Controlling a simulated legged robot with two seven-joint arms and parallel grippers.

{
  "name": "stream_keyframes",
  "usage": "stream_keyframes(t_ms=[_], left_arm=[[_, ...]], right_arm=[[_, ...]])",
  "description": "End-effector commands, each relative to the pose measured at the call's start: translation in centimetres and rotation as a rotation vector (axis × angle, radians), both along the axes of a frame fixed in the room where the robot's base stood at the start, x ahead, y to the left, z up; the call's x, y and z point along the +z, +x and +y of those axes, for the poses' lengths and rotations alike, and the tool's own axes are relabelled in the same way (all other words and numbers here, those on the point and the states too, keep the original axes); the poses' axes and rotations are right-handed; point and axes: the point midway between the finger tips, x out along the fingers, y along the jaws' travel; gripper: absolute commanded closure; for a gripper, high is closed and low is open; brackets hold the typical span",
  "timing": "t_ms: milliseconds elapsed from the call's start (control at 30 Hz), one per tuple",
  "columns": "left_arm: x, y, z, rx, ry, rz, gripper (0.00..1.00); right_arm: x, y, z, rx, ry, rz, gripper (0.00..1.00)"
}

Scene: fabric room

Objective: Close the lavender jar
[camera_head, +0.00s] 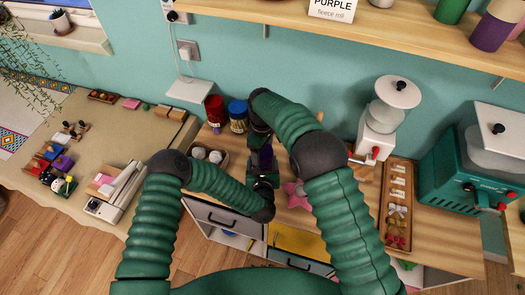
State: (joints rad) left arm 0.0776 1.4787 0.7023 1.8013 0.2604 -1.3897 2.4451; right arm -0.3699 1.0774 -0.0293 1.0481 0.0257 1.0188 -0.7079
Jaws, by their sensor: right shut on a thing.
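A dark purple shape, seemingly the lavender jar (266,157), stands on the wooden worktop between my two grippers. It is small and partly covered, so I cannot tell its lid from its body. My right gripper (260,139) reaches down from the back, just above the purple shape. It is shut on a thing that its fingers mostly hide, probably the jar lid. My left gripper (264,180) comes from the front, low beside the purple shape. Its fingers are too dark and small to show whether they are open or touching the jar.
A red jar (214,109) and a blue jar (237,114) stand at the back left. A bowl of pale balls (208,153) is left of my grippers. A pink star (297,194), a white-topped machine (379,135) and a wooden tray (387,218) lie to the right.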

Motion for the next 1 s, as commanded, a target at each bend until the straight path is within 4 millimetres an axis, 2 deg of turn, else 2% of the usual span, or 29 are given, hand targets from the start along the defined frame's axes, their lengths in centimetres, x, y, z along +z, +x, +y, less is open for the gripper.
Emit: stream_keyframes(t_ms=[100, 200, 333, 467, 500, 667, 700, 1000], left_arm=[[0.01, -0.14, -0.26, -0.007, 0.0, 0.001, 1.0], [0.0, -0.16, -0.3, -0.008, 0.0, 0.001, 1.0], [0.01, -0.19, -0.34, -0.009, 0.0, 0.001, 1.0], [0.0, -0.21, -0.38, -0.009, -0.001, 0.002, 1.0], [-0.01, -0.23, -0.4, -0.009, -0.001, 0.002, 1.0], [-0.02, -0.19, -0.32, -0.009, 0.0, 0.002, 1.0], [-0.01, -0.17, -0.29, -0.007, -0.001, 0.002, 1.0], [-0.01, -0.07, -0.14, -0.003, 0.0, 0.001, 1.0]], right_arm=[[0.1, 0.2, 0.22, -0.401, 0.001, -0.009, 0.81], [0.09, 0.26, 0.22, -0.725, 0.002, -0.011, 0.81], [0.09, 0.34, 0.19, -1.024, 0.003, -0.013, 0.81], [0.11, 0.38, 0.18, -1.025, 0.005, -0.013, 0.81], [0.12, 0.4, 0.18, -1.024, 0.005, -0.013, 0.31], [0.08, 0.3, 0.15, -1.023, 0.003, -0.011, 0.1], [0.06, 0.28, 0.14, -1.022, 0.002, -0.01, 0.07], [0.12, 0.21, 0.1, -1.021, -0.001, -0.008, 0.07]])
